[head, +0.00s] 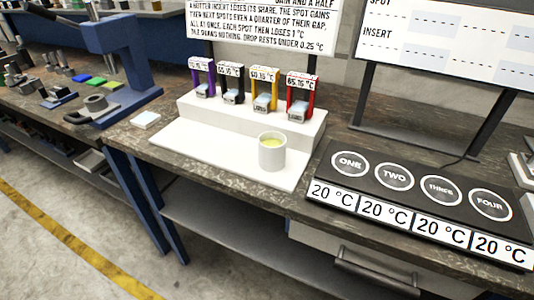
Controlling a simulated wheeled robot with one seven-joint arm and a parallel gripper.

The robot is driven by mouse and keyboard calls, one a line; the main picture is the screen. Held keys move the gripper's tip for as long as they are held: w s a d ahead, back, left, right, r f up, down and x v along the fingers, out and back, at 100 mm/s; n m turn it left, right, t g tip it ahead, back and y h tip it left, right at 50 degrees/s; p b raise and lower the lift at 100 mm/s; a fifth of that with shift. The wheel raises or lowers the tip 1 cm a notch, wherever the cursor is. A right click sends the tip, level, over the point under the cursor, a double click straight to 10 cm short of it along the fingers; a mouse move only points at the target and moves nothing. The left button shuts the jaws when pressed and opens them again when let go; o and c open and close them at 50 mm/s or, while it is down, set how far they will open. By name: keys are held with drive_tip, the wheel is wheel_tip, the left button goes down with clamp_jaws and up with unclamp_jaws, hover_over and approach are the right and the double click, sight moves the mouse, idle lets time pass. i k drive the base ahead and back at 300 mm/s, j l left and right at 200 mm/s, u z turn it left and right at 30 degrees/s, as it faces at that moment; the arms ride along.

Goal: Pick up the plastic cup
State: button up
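A pale, whitish cup (272,155) stands upright on the white board (215,148) on the workbench, near the board's right front part. Its open top shows something yellowish-green inside. I cannot tell from this view whether it is plastic. It stands apart from the stepped white block behind it. My gripper is not in view.
Purple, black, yellow and red holders (299,97) with temperature labels stand on the white step behind the cup. A black panel (418,190) with numbered round spots lies to the right. A small white block (146,119) sits at left. A blue press (120,65) stands farther left.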

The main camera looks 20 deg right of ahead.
sight(272, 145)
drive_tip(key=j+z, duration=0.25)
drive_tip(key=z, duration=0.2)
drive_tip(key=j+z, duration=0.4)
drive_tip(key=k+j+z, duration=0.1)
drive_tip(key=z, duration=0.35)
drive_tip(key=j, duration=0.35)
drive_tip(key=k+j+z, duration=0.15)
drive_tip(key=j, duration=0.2)
drive_tip(key=k+j, duration=0.1)
drive_tip(key=j, duration=0.25)
drive_tip(key=k+j+z, duration=0.1)
drive_tip(key=j, duration=0.25)
drive_tip(key=i+j, duration=0.2)
